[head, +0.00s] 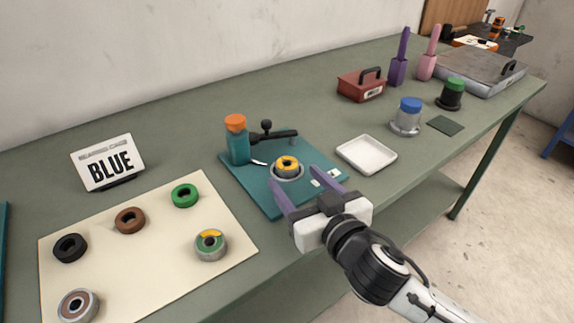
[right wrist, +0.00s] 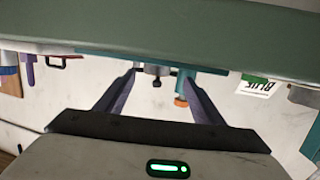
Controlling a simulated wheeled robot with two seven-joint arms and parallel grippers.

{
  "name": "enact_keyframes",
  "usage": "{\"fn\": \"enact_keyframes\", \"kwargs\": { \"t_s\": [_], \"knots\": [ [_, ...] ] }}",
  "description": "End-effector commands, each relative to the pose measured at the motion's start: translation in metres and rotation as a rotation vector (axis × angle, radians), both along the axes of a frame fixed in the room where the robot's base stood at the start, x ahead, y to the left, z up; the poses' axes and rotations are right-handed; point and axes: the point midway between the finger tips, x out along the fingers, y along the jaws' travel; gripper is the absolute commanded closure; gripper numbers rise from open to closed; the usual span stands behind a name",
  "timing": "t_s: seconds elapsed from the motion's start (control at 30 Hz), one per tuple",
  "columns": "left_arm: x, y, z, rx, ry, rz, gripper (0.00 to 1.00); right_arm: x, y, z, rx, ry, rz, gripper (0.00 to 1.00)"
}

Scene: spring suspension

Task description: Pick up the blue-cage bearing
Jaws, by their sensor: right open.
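No bearing with a plainly blue cage shows. A sign (head: 109,162) reading "BLUE" stands at the back left. On the cream mat (head: 150,272) lie a silver bearing with green and yellow inside (head: 210,255), a silver bearing with red-brown inside (head: 78,312), and black (head: 69,247), brown (head: 129,220) and green (head: 184,195) rings. A yellow and dark ring (head: 287,165) sits in a metal holder on the teal board (head: 260,198). My right gripper (head: 295,176) is open and empty, its fingers by this holder; it also shows in the right wrist view (right wrist: 160,82). My left gripper is out of view.
A teal bottle with orange cap (head: 238,142) and a black-handled lever (head: 275,135) stand on the board's back. A white tray (head: 367,155), red box (head: 361,86) and blue-capped jar (head: 408,114) are to the right.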

Motion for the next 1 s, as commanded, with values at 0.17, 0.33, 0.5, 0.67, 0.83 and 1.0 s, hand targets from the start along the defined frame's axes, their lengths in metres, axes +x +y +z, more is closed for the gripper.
{"fn": "enact_keyframes", "kwargs": {
  "t_s": [0.17,0.33,0.5,0.67,0.83,1.0],
  "knots": [
    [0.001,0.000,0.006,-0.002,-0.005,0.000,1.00,0.027,0.005,0.001,-0.003,-0.004,-0.002,0.38],
    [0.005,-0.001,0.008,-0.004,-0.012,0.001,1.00,0.044,0.013,-0.005,-0.001,0.000,-0.001,0.38],
    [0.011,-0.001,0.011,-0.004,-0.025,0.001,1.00,0.047,0.015,-0.006,-0.001,0.000,0.000,0.38],
    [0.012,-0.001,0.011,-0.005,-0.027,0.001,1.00,0.047,0.015,-0.006,0.000,0.000,0.000,0.45],
    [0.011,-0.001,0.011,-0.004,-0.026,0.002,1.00,0.047,0.015,-0.006,0.000,0.000,-0.001,0.73],
    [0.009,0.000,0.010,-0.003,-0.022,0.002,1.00,0.047,0.015,-0.005,0.000,-0.002,0.000,0.92]
  ]
}}
